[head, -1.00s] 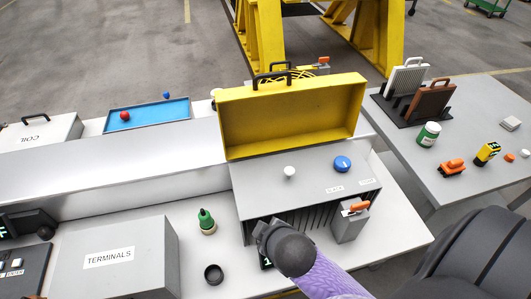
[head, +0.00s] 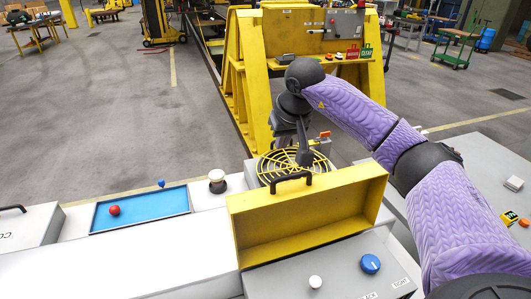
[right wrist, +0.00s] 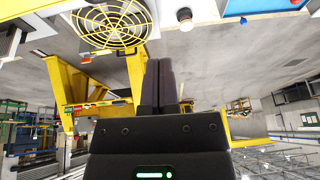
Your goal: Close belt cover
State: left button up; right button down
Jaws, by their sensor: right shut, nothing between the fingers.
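The belt cover (head: 312,222) is a yellow box-shaped lid with a black handle (head: 291,181) on its upper edge. It stands raised, its hollow side facing me, behind the grey panel with the white and blue knobs. My right gripper (head: 304,158) is beyond the cover's upper edge, above the round yellow fan guard, with its fingers pointing down. In the right wrist view its fingers (right wrist: 160,85) are together and empty. I cannot tell whether it touches the cover. My left gripper is not in view.
The yellow fan guard (head: 285,166) lies just behind the cover. A blue tray (head: 141,210) with a red ball is at left, near a white-and-black knob (head: 217,181). A blue knob (head: 370,264) and a white knob (head: 315,282) stand on the front panel. A yellow frame (head: 255,75) rises behind.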

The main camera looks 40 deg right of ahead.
aim_at(286, 185)
jog(key=f, duration=0.2)
jog(key=f+p, duration=0.1)
jog(key=f, duration=0.2)
jog(key=d+f+p, duration=0.1)
jog(key=f, duration=0.1)
jog(key=shift+s+f, duration=0.15)
jog(key=shift+f, duration=0.1)
jog(key=shift+s+a, duration=0.15)
jog(key=shift+s, duration=0.35)
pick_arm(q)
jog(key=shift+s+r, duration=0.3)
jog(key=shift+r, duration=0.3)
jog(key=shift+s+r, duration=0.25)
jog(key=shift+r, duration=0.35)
